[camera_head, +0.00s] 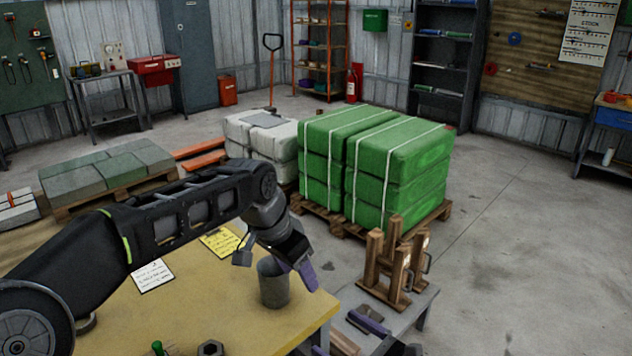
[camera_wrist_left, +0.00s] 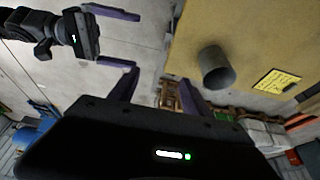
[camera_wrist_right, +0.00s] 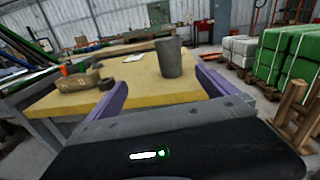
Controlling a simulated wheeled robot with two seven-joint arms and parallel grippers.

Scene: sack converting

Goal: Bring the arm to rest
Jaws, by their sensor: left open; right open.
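My left arm reaches in from the left in the head view. Its left gripper (camera_head: 297,268) points down by the grey cylinder (camera_head: 273,283) near the yellow table's right end. In the left wrist view its purple fingers are apart with nothing between them (camera_wrist_left: 158,92), and the cylinder (camera_wrist_left: 216,67) is to their right. My right gripper (camera_head: 343,336) is low at the bottom edge of the head view, mostly cut off. The left wrist view shows it open and empty at upper left (camera_wrist_left: 118,38). In the right wrist view the cylinder (camera_wrist_right: 170,58) stands upright beyond its spread fingers.
The yellow table (camera_head: 215,310) holds a white note (camera_head: 152,276), a yellow note (camera_head: 219,242) and a hex nut (camera_head: 210,348). A wooden stand (camera_head: 390,270) is on a low grey surface to the right. Green sacks (camera_head: 375,160) fill a pallet behind; open floor lies at right.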

